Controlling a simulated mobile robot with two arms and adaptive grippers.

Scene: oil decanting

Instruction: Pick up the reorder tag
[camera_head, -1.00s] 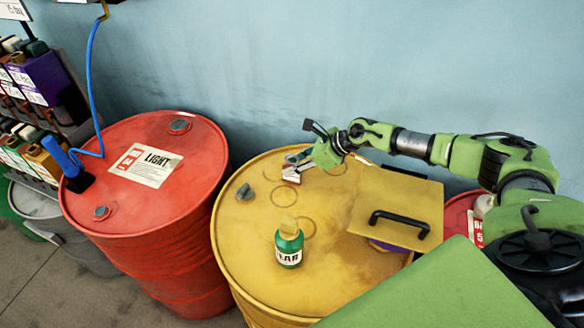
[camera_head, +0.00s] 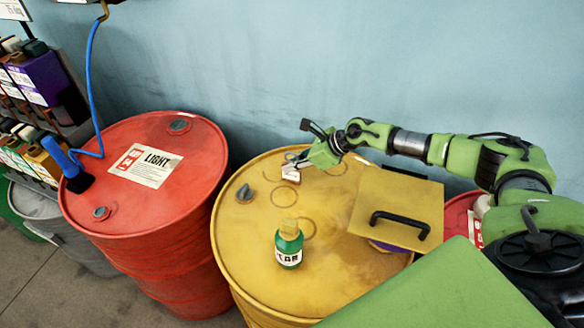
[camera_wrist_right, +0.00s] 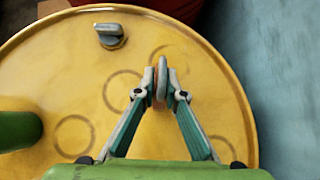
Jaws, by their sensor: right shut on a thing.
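My right gripper (camera_head: 304,160) is over the far part of the yellow drum's top. It is shut on a small pale tag with a reddish mark (camera_head: 290,174), which looks like the reorder tag. In the right wrist view the fingertips (camera_wrist_right: 161,82) are closed on a thin reddish edge (camera_wrist_right: 160,84), with the drum top behind. The tag's writing is too small to read, and I cannot tell whether it still touches the drum. My left gripper is not in view.
The yellow drum (camera_head: 235,235) carries a green bottle (camera_head: 288,246), a grey bung (camera_head: 244,193) and a yellow plate with a black handle (camera_head: 399,218). A red drum (camera_head: 125,205) stands to the left. A blue wall (camera_head: 300,70) is behind.

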